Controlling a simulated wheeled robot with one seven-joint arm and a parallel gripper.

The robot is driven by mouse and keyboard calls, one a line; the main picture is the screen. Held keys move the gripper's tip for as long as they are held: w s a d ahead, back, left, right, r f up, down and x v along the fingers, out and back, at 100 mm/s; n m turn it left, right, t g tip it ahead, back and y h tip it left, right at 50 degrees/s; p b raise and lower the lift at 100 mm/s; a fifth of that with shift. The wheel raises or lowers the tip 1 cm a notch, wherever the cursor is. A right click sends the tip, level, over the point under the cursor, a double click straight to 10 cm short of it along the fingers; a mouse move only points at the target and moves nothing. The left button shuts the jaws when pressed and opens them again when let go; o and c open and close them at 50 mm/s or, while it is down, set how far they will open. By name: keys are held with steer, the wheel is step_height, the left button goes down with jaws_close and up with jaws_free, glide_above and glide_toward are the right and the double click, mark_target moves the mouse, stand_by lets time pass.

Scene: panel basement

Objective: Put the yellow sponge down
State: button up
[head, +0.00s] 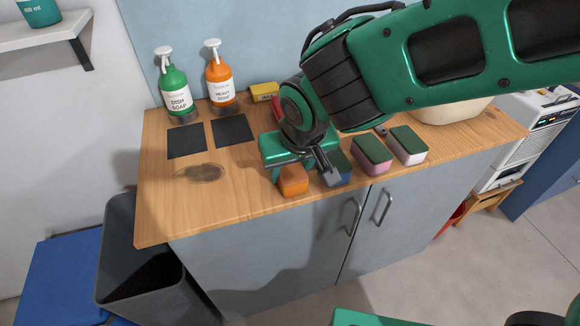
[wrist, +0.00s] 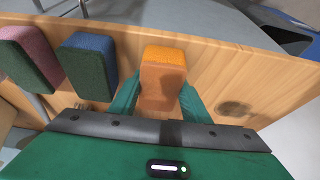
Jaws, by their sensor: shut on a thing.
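The yellow sponge (head: 293,181) looks orange-yellow with a browner orange face. In the wrist view the sponge (wrist: 163,57) sits between the two green fingers of my gripper (wrist: 160,97). My gripper (head: 300,172) is shut on it near the front edge of the wooden counter (head: 230,180). The sponge is at or just above the counter; I cannot tell whether it touches. A blue sponge with a dark green face (wrist: 88,60) stands beside it, also visible in the head view (head: 338,172), partly hidden by my gripper.
A pink sponge (head: 372,156) and a pale pink one (head: 407,147) stand farther right. Two dark squares (head: 187,141) (head: 233,130), a dark stain (head: 201,173), a green dish soap bottle (head: 175,92) and an orange soap bottle (head: 220,80) are left. A bin (head: 118,250) stands below.

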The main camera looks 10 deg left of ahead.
steer(key=o, duration=0.9)
steer(key=shift+s+r, duration=0.15)
steer(key=shift+r, duration=0.4)
steer(key=v, duration=1.1)
steer(key=shift+d, duration=0.1)
